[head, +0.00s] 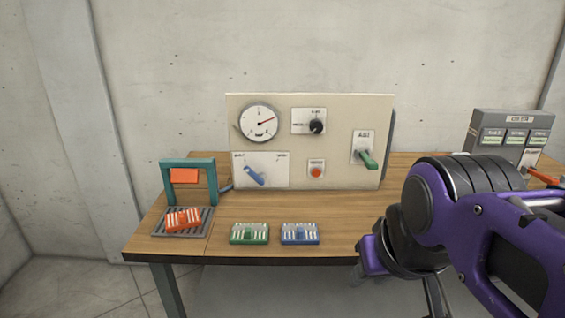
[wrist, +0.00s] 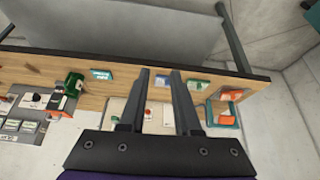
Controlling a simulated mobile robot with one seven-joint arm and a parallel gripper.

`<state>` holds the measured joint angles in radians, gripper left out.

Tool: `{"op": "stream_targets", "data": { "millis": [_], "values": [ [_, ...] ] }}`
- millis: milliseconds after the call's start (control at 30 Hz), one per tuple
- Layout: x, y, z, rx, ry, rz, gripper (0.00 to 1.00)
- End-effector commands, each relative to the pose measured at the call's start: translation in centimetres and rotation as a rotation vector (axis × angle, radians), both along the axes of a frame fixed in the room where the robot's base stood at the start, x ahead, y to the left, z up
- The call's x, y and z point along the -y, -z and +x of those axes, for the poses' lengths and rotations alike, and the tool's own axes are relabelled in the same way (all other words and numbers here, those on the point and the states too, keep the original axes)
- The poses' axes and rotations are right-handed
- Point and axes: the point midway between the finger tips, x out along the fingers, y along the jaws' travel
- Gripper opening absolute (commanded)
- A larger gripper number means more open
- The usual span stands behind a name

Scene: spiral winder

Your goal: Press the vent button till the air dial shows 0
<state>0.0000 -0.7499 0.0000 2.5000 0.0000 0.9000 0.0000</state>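The cream panel (head: 340,110) stands upright on the wooden table. A small red button (head: 316,172) sits low in the middle of the panel. My gripper (wrist: 160,72) is open and empty in the wrist view, its two dark fingers apart over the table. In the head view my arm is at the lower right, away from the button, and the fingers are mostly out of the picture.
The panel also has a black knob (head: 316,127), a blue lever (head: 255,176) and a green handle (head: 367,159). A green block (head: 249,234) and a blue block (head: 300,234) lie at the front edge. A teal frame (head: 164,180) stands left; a grey box (head: 512,128) stands right.

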Motion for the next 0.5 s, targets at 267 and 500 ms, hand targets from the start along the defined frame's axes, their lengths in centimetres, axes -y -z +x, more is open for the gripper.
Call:
{"op": "stream_targets", "data": {
  "millis": [267, 500],
  "values": [
    [0.00, 0.00, 0.00, 0.000, 0.000, 0.000, 0.00],
    [0.00, 0.00, 0.00, 0.000, 0.000, 0.000, 0.00]
  ]
}}
